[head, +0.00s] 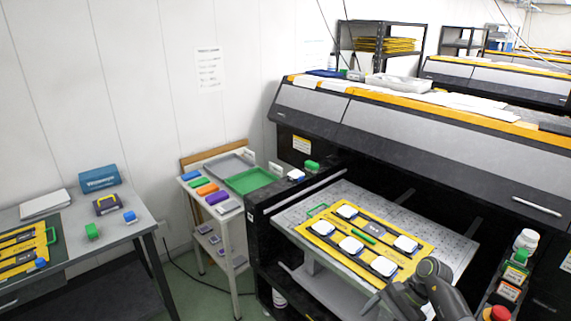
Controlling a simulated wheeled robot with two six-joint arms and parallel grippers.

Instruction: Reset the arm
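Dark links of one of my arms show at the bottom right, in front of the printer bed's near corner. I make out no gripper fingers on them, and no left arm shows. My arm covers part of the bed's near right side.
The large printer (400,125) fills the right and back. A small white cart (228,218) with a green tray (250,180) and coloured blocks stands left of it. A grey table (118,232) with a blue box (99,179) is at far left. Floor shows between cart and table.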

